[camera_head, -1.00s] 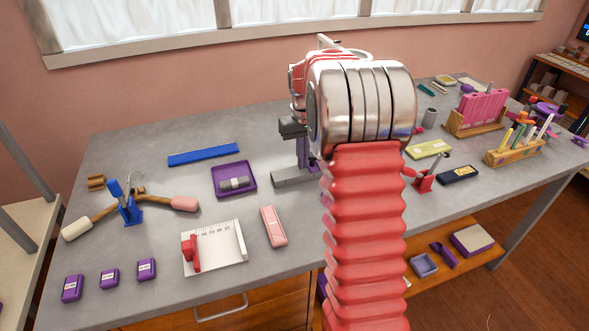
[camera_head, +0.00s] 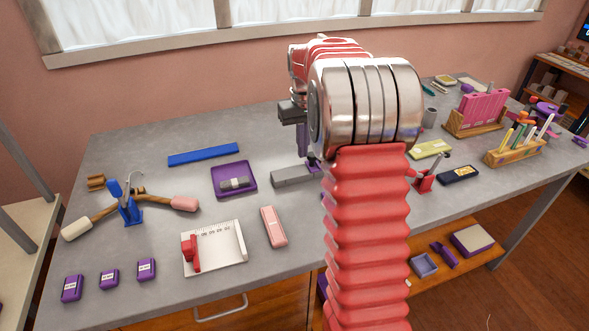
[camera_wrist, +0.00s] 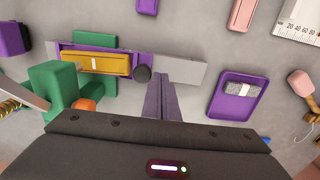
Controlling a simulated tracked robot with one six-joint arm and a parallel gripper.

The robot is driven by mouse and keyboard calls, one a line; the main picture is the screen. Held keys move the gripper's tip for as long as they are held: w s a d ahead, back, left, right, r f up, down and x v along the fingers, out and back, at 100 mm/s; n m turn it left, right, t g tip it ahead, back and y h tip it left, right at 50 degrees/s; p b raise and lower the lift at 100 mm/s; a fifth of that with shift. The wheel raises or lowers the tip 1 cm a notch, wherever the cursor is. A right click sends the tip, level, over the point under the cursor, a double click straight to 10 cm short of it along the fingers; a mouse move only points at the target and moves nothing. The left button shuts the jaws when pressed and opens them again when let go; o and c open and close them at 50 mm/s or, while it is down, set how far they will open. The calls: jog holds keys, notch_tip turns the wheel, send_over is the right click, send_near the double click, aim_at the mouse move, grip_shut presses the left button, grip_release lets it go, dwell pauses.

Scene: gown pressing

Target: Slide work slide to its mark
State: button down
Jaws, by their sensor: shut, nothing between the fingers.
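The work slide appears to be the orange-yellow block (camera_wrist: 97,63) with a white line and a dark round knob (camera_wrist: 142,74), in the wrist view. It sits on a purple strip along a grey rail (camera_wrist: 190,72). The rail's bare grey end also shows in the head view (camera_head: 291,177); my arm hides the rest. My gripper (camera_wrist: 160,77) is shut and empty, its purple fingers over the rail just right of the knob in the wrist view. Whether they touch the knob, I cannot tell.
A green fixture (camera_wrist: 58,90) stands beside the block in the wrist view. A purple tray (camera_head: 249,187) with a grey piece lies left of the rail in the head view. A pink block (camera_head: 273,227) and a white ruled plate (camera_head: 225,262) lie nearer the front.

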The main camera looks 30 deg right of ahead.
notch_tip(320, 180, up, 3)
jog(key=shift+r, duration=0.1)
dwell(0.3)
dwell(0.3)
jog(key=s+a+r+n+t, duration=0.1)
jog(key=s+a+r, duration=0.3)
jog(key=s+a, duration=0.3)
jog(key=s+a+r+t, duration=0.2)
jog(key=s+a+r, duration=0.25)
jog(key=a, duration=0.35)
jog(key=s+a+f+t, duration=0.1)
jog(key=s+a+f, duration=0.1)
jog(key=s+a, duration=0.3)
jog(key=s+a+f+n+t, duration=0.1)
jog(key=s+a, duration=0.3)
jog(key=s, duration=0.6)
jog(key=shift+s+a+f+t, duration=0.3)
jog(key=shift+s+a+f, duration=0.1)
jog(key=shift+f, duration=0.5)
